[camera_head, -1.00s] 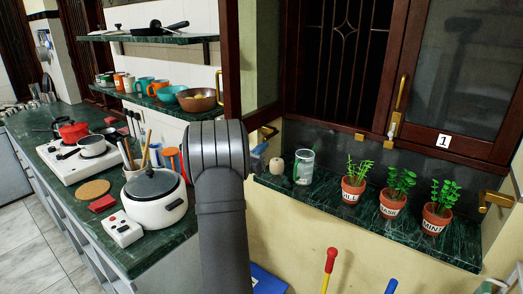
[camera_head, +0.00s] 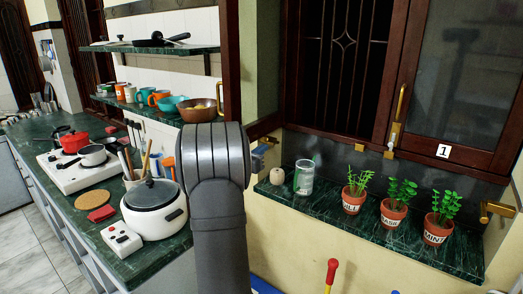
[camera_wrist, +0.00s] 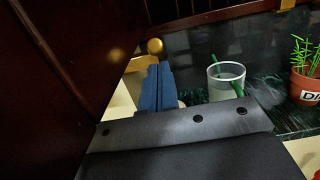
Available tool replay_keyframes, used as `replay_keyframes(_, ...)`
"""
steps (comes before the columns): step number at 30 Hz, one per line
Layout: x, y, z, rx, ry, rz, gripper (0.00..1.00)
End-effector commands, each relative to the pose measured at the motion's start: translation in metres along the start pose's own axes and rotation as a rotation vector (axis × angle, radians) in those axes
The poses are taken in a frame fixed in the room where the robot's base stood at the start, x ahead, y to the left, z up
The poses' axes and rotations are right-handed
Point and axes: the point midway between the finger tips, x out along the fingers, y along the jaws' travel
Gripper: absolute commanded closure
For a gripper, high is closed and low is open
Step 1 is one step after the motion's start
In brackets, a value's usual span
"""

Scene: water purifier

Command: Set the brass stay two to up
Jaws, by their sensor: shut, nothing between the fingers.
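My gripper (camera_head: 261,153) shows as a small blue tip beyond my dark grey arm, at the left end of the window sill. In the wrist view its blue fingers (camera_wrist: 155,85) are together and empty. A round brass knob (camera_wrist: 155,46) is just above the fingertips; I cannot tell whether they touch. In the head view a brass piece (camera_head: 268,141) shows at the left side of the window, partly hidden behind my gripper. Another brass stay (camera_head: 497,211) sticks out at the right end of the sill. The right shutter carries a label 1 (camera_head: 443,151); no label 2 is visible.
A glass (camera_head: 304,178) and a small beige pot (camera_head: 277,176) stand on the green sill (camera_head: 330,212) close to my gripper. Three potted herbs (camera_head: 388,213) stand farther right. A dark wooden frame edge (camera_wrist: 50,80) is close at left in the wrist view.

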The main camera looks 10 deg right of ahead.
Motion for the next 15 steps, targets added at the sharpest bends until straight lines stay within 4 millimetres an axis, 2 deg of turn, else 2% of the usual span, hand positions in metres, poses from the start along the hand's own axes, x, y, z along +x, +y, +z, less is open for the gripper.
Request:
replay_keyframes(6,-0.022,0.000,-0.034,-0.004,0.004,0.002,1.00)
replay_keyframes(9,-0.047,0.001,-0.018,0.001,-0.001,0.004,1.00)
replay_keyframes(15,-0.087,0.001,-0.004,0.001,0.000,0.003,1.00)
